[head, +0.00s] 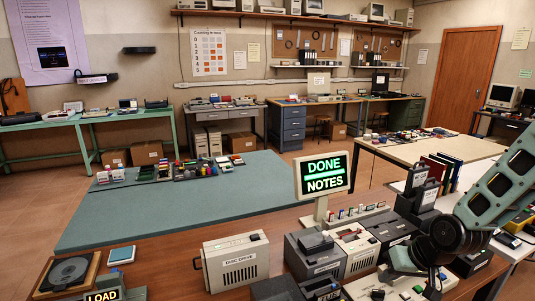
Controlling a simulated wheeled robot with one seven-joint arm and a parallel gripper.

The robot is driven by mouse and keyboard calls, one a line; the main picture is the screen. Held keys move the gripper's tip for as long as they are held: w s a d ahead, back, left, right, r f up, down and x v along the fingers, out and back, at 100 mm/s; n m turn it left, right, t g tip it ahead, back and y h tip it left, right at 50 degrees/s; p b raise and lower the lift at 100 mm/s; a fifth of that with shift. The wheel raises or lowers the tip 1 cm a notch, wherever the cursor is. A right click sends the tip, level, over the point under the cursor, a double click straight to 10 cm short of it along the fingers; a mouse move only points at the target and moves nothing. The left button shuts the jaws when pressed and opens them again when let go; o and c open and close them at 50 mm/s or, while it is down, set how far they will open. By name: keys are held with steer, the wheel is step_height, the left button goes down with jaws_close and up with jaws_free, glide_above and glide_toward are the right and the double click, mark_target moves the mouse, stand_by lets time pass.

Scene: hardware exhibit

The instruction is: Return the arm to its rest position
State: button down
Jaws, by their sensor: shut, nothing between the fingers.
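My arm enters from the right edge with green-grey link panels and a dark round wrist joint. My gripper (433,287) points down at the lower right, over a pale panel (412,289) with small dark parts. Its fingers are small and dark here and look shut, with nothing seen between them. I cannot tell whether the fingertips touch the panel. Part of the bench behind the wrist is hidden by the arm.
Close around the arm stand grey boxes (315,256), a lit DONE NOTES sign (324,175) and a disc drive case (236,261). Upright books (443,172) stand behind it. The teal mat (200,212) has a wide clear area at left.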

steer(key=s+a+r+n+g+h, duration=0.1)
steer(key=s+a+r+n, duration=0.1)
steer(key=s+a+r, duration=0.3)
steer(key=s+a+r+n+g+h, duration=0.1)
steer(key=s+a+r+n, duration=0.2)
steer(key=s, duration=0.9)
steer(key=s+a+r+n+g+h, duration=0.1)
steer(key=s+a+r+n+g, duration=0.1)
steer(key=s+a+r, duration=0.5)
steer(key=shift+s+a+r, duration=0.3)
steer(key=shift+s+a, duration=0.1)
steer(key=shift+s, duration=0.5)
